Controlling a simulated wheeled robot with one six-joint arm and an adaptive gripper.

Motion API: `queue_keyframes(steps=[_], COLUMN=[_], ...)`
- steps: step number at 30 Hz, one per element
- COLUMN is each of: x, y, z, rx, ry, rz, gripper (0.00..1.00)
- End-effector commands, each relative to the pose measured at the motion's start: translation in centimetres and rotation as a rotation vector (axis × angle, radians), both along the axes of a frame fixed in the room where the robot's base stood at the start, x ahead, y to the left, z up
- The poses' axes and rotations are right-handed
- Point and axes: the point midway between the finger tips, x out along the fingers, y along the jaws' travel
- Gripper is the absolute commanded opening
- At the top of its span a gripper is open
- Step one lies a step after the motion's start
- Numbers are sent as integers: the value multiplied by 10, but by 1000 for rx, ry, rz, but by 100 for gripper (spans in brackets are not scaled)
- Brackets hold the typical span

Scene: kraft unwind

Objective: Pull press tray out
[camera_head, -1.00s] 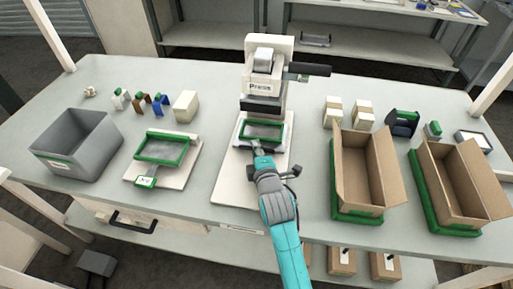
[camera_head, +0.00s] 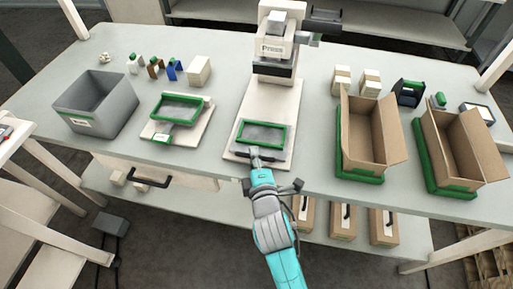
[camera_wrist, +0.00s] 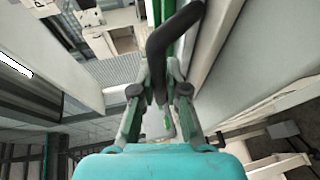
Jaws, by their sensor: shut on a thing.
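The press (camera_head: 275,50), a cream machine labelled "Press", stands at the back of its pale base plate (camera_head: 284,100). The press tray (camera_head: 262,134), a grey plate with a green rim, lies at the front of that base plate, clear of the press head. My gripper (camera_head: 257,165) is at the tray's front edge, shut on the dark tray handle (camera_wrist: 172,40). In the wrist view the fingers (camera_wrist: 160,95) close around this bent dark bar. The fingertips' exact contact is partly hidden.
A second green-rimmed tray (camera_head: 180,107) sits on a board to the left, beside a grey bin (camera_head: 97,102). Two open cardboard boxes (camera_head: 371,130) (camera_head: 460,150) stand at right. The bench front edge lies just under my gripper; floor is free before it.

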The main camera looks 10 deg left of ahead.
Motion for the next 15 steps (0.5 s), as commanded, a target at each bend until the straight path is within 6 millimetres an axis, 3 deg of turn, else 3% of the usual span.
queue_keyframes(steps=[9,10,12,15], x=[-1,-1,-1,0], y=[0,0,0,0], z=[-1,-1,-1,0], rx=[1,1,1,1], ry=[1,1,1,1], rz=[0,0,0,0], gripper=[0,20,38,39])
